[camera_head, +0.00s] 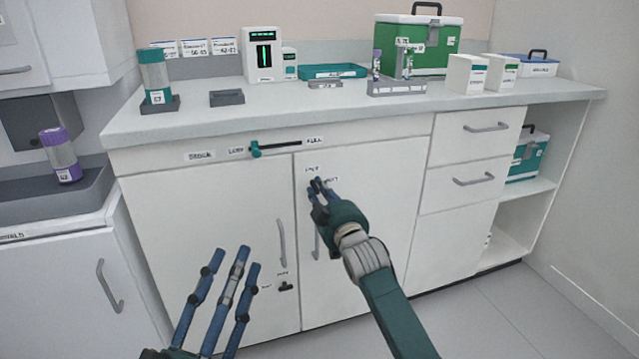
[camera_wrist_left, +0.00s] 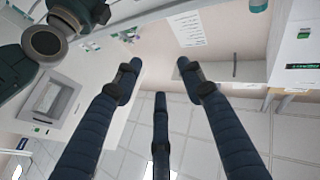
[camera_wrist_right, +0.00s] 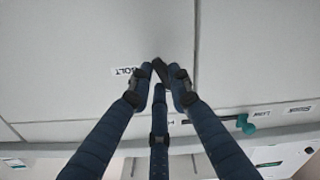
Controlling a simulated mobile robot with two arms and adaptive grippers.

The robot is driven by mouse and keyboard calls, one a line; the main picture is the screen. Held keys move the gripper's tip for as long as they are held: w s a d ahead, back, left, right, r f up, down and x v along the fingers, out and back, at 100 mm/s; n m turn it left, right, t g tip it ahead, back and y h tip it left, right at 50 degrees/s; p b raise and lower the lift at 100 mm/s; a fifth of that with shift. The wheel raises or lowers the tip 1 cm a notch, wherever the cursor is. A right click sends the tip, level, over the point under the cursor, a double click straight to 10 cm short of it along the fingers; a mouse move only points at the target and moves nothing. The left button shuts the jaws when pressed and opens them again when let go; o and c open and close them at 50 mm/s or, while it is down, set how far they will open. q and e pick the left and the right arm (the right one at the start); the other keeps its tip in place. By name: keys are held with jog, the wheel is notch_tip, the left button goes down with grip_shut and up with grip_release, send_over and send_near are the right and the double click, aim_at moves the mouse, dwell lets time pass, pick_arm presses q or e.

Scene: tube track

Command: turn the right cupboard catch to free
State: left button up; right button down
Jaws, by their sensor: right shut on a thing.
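The right cupboard door (camera_head: 366,220) is closed. Its catch is a small dark piece near the door's upper left corner, mostly hidden by my fingers in the head view. In the right wrist view the dark catch (camera_wrist_right: 160,69) sits between the fingertips, beside a label reading "BOLT" (camera_wrist_right: 124,70). My right gripper (camera_head: 320,187) is shut on this catch; its fingertips also show in the right wrist view (camera_wrist_right: 164,87). The exact angle of the catch is hard to tell. My left gripper (camera_head: 235,259) is open and empty, low in front of the left door.
The left door (camera_head: 215,235) has its own dark catch (camera_head: 286,287) low down. A teal slider (camera_head: 256,150) sits on the panel above the doors. Door handles (camera_head: 282,243) stand near the gap. The worktop (camera_head: 230,118) bears tubes, boxes and a green case (camera_head: 452,40).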

jog(key=shift+m+p, duration=0.6)
pick_arm(q)
jog(key=s+a+f+g+y+p, duration=0.1)
jog(key=s+a+f+g+y, duration=0.1)
jog(key=f+g, duration=0.4)
jog(key=s+a+f+g+y+p, duration=0.2)
jog(key=f+g, duration=0.4)
jog(key=f, duration=1.1)
jog(key=shift+s+a+f, duration=0.25)
jog(key=shift+s, duration=0.5)
pick_arm(e)
jog(key=shift+f+m, duration=0.2)
jog(key=shift+m, duration=1.5)
jog(key=c, duration=1.6)
grip_release()
jog(key=v, duration=1.2)
jog(key=shift+r, duration=0.1)
